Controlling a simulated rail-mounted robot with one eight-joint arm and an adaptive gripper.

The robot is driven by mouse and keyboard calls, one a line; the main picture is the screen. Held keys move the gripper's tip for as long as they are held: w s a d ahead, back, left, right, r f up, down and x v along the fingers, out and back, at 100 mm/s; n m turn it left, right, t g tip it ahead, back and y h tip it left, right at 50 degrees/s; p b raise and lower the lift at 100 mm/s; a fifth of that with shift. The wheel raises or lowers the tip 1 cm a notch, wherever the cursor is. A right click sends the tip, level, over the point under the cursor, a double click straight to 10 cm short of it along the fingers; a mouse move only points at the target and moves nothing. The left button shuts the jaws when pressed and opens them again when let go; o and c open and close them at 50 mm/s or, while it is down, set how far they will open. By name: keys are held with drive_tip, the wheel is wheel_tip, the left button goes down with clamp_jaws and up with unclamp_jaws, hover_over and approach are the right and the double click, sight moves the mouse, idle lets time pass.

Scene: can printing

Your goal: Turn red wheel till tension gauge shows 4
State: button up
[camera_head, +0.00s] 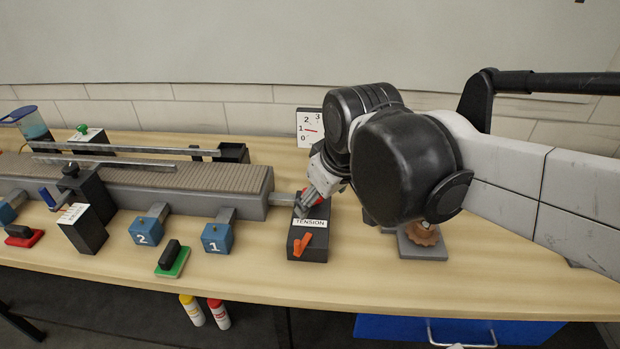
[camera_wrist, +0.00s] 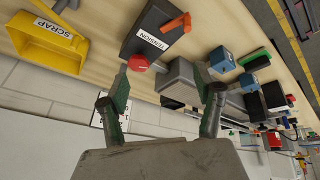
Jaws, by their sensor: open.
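The red wheel (camera_wrist: 137,63) is on the end of the black tension box (camera_wrist: 152,28), beside the white TENSION label. My gripper (camera_wrist: 160,78) is open, its two green-padded fingers spread. In the wrist view the wheel appears just beyond the left finger's tip, off-centre between the fingers; I cannot tell whether they touch. In the head view my gripper (camera_head: 305,203) is at the back of the tension box (camera_head: 303,258), and the wheel cannot be made out clearly. The tension gauge (camera_head: 306,139) is partly hidden by my arm; its red needle points near 1.
An orange lever (camera_head: 316,245) sits on the tension box. The conveyor (camera_head: 265,190) ends close to its left. Blue blocks (camera_head: 217,238) stand along the table's front. A yellow scrap bin (camera_wrist: 45,48) shows in the wrist view. The wall is close behind.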

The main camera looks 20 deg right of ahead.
drive_tip(key=w+d+n+g+p, duration=0.3)
drive_tip(key=w+n, duration=0.2)
drive_tip(key=w, duration=0.3)
drive_tip(key=w+d+n+g+p, duration=0.2)
drive_tip(key=w+n+p, duration=0.25)
drive_tip(key=w, duration=0.35)
wheel_tip(320, 180, down, 14)
drive_tip(key=shift+w+d+r, duration=0.1)
drive_tip(key=shift+w+d, duration=0.05)
drive_tip(key=c, duration=1.1)
drive_tip(key=shift+c, duration=0.2)
